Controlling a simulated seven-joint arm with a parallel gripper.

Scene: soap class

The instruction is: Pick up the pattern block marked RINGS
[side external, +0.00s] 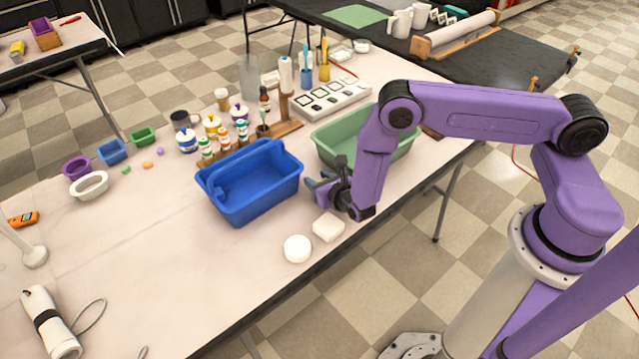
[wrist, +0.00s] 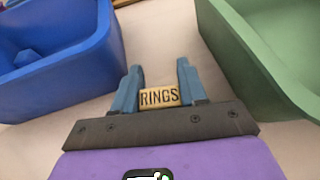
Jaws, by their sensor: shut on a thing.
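The pattern block marked RINGS (wrist: 159,97) is a small pale tan block with dark letters, seen in the wrist view between the two blue fingers of my gripper (wrist: 160,88). The fingers are shut on it. In the side view my gripper (side external: 322,186) is low over the table, just right of the blue caddy and in front of the green tub. The block cannot be made out there. How far the block is from the table is hard to tell.
A blue caddy (side external: 250,199) is left of my gripper, and a green tub (side external: 335,133) is behind it to the right. A white square block (side external: 328,227) and a white round one (side external: 297,249) lie near the front edge. The table's left middle is clear.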

